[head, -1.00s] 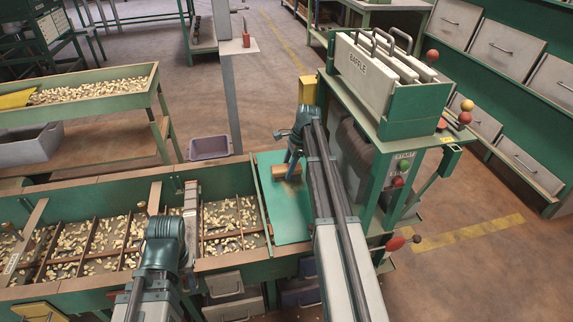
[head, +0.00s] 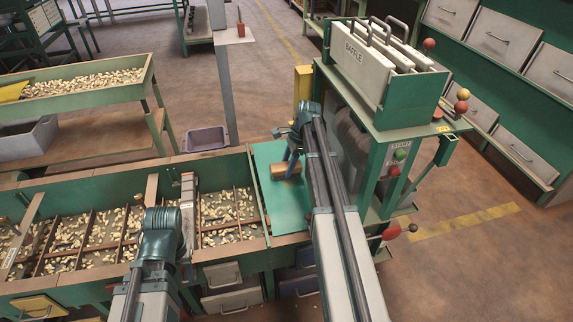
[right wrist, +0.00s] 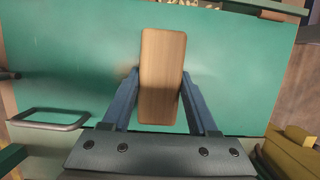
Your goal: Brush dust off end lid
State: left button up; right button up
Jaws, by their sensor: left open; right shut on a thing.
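The end lid (head: 285,208) is a flat green panel at the right end of the nut hopper. In the right wrist view the lid (right wrist: 240,75) fills most of the picture, with faint darker smudges beside the brush. My right gripper (right wrist: 160,88) is shut on a brush with a wooden block (right wrist: 162,60). In the head view the brush (head: 280,171) is on or just over the far part of the lid; contact cannot be judged. Bristles are hidden. My left gripper (head: 160,212) is open over the hopper, its fingers mostly hidden by its wrist.
The hopper (head: 75,235) with dividers and nuts lies left of the lid. A green machine with baffle plates (head: 365,60) stands close on the right. A purple bin (head: 206,139) is on the floor behind. A red-knobbed lever (head: 400,231) sticks out at right.

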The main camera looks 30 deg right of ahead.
jog(key=shift+s+a+f, duration=0.1)
jog(key=shift+s+a, duration=0.1)
jog(key=shift+s, duration=0.65)
jog(key=shift+s+a, duration=0.2)
jog(key=shift+s, duration=0.65)
jog(key=shift+s, duration=0.1)
jog(key=shift+s+a, duration=0.2)
jog(key=shift+s, duration=0.6)
jog(key=shift+s+a, duration=0.2)
jog(key=shift+s, duration=0.55)
jog(key=shift+w+a, duration=0.15)
jog(key=shift+a, duration=0.4)
jog(key=shift+w+a, duration=0.15)
jog(key=shift+a, duration=0.4)
jog(key=shift+w, duration=0.1)
jog(key=shift+w+d, duration=0.2)
jog(key=shift+w, duration=0.65)
jog(key=shift+w+d, duration=0.2)
jog(key=shift+w, duration=0.6)
